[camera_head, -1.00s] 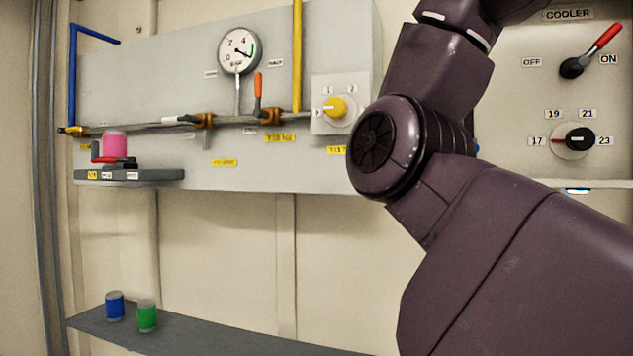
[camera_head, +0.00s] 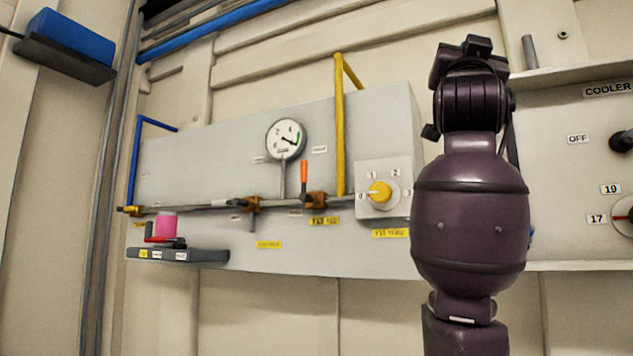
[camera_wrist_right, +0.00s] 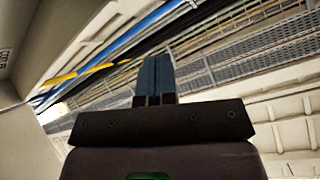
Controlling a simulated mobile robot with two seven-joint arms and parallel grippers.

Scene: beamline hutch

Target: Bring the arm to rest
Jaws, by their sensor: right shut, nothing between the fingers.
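My right arm (camera_head: 470,215) stands upright in the right half of the head view, in front of the wall panels. Its wrist end is at the top, beside the left edge of the cooler panel. In the right wrist view my right gripper (camera_wrist_right: 155,65) points up toward the ceiling. Its two blue-grey fingers are together, with nothing between them. My left gripper is in neither view.
A grey panel (camera_head: 230,160) carries a gauge (camera_head: 286,139), pipes, an orange-handled valve and a yellow knob (camera_head: 379,193). A pink cylinder (camera_head: 166,226) stands on a small shelf (camera_head: 190,256). The cooler panel (camera_head: 575,160) is partly hidden by my arm.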

